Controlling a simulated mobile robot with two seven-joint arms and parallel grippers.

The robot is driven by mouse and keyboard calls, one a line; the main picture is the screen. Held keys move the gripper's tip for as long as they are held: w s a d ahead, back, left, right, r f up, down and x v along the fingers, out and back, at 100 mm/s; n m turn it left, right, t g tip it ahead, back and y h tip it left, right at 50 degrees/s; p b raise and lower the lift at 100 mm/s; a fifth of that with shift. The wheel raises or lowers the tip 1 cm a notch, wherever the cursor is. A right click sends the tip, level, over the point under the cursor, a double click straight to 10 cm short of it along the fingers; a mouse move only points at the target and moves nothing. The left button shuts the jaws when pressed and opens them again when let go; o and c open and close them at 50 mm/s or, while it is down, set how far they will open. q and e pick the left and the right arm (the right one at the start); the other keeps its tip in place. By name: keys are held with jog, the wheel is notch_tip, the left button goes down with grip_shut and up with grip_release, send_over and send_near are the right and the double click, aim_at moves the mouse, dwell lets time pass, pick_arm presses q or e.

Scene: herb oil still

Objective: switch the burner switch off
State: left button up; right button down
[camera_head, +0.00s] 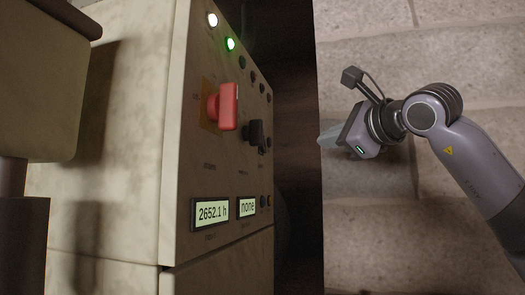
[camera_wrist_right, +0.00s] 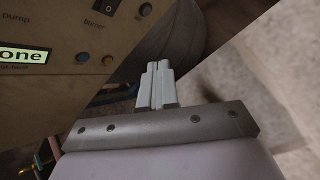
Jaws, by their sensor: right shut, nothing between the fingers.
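The burner switch (camera_wrist_right: 112,6) shows at the top edge of the right wrist view, above the label "burner". In the right wrist view the gripper's pale fingers (camera_wrist_right: 156,68) are together and empty, below and right of the switch. My left gripper is not in view.
A red handle (camera_head: 223,106) and a black knob (camera_head: 257,135) stick out from the panel. Two lit lamps are above, and displays reading "2652.1 h" (camera_head: 210,212) and "none" (camera_head: 247,206) are below. Stone floor (camera_head: 365,215) lies open right of the panel.

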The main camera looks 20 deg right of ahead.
jog(key=w+a+f, duration=0.1)
jog(key=w+a, duration=0.4)
jog(key=a, duration=0.2)
jog(key=shift+w+p, duration=0.2)
jog(key=shift+p, duration=0.25)
jog(key=shift+a, duration=0.15)
dwell(1.9)
jog(key=shift+w+a+f, duration=0.1)
jog(key=shift+w+a, duration=0.15)
jog(key=shift+w+a, duration=0.15)
jog(key=shift+a, duration=0.1)
dwell(0.6)
jog(key=shift+d, duration=0.1)
jog(key=shift+s+d, duration=0.45)
jog(key=shift+d, duration=0.1)
dwell(0.3)
jog(key=shift+s+d+r+b, duration=0.2)
jog(key=shift+s+d, duration=0.55)
jog(key=shift+d, duration=0.25)
jog(key=shift+s+d+r+b, duration=0.15)
jog(key=shift+s+d, duration=0.6)
jog(key=shift+d, duration=0.2)
